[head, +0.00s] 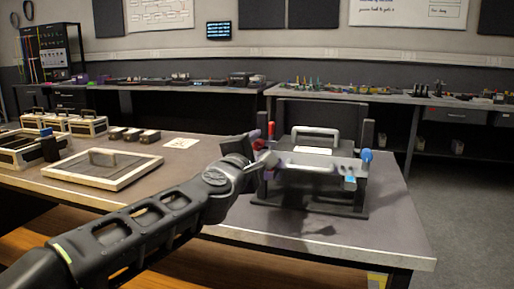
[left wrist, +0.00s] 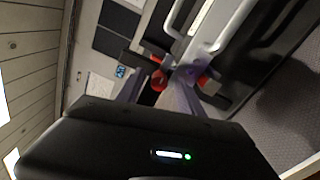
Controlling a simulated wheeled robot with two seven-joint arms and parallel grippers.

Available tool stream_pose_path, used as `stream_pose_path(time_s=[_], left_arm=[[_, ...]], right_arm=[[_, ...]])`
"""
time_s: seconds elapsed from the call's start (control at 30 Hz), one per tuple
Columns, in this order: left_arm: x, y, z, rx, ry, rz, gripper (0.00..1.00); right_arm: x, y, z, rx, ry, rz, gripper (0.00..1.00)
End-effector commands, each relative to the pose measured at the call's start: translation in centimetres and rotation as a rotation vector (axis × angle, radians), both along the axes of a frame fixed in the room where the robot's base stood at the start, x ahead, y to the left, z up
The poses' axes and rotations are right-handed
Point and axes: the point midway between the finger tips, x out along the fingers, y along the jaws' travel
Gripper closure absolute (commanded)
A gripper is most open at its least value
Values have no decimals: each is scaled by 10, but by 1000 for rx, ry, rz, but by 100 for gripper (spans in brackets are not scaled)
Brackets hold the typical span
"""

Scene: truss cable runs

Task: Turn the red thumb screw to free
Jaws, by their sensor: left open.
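A dark fixture (head: 305,200) with metal handles stands on the near table in the head view. A red part (head: 271,129), which looks like the red thumb screw, rises at its left side. In the left wrist view one red knob (left wrist: 158,82) shows by the fingers and another red part (left wrist: 208,85) lies farther right; I cannot tell for sure which is the thumb screw. My left gripper (head: 266,160) is at the fixture's left side, just below the red part. It is open, its fingers (left wrist: 158,92) close to the red knob. Contact is unclear. My right gripper is out of view.
A blue knob (head: 366,155) sits on the fixture's right side. A light-framed tray (head: 103,168) and small boxes (head: 135,134) lie to the left on the table. The table's right front corner (head: 400,235) is clear.

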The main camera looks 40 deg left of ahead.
Motion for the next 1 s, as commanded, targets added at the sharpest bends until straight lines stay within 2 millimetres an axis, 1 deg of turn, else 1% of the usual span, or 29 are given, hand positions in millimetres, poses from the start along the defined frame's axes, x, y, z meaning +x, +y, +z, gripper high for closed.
stream_pose_path(time_s=[0.1,0.33,0.4,0.5,0.63,1.0], left_arm=[[-14,-4,3,0,-2,0,56],[-50,-16,3,0,-2,2,56],[-58,-19,3,-1,-1,2,56],[-66,-23,1,0,0,1,56],[-69,-24,0,0,1,0,56],[-68,-24,-1,0,1,0,56]], right_arm=[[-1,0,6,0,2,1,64],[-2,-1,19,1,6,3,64],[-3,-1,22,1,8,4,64],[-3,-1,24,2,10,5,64],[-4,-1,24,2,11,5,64],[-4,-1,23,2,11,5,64]])
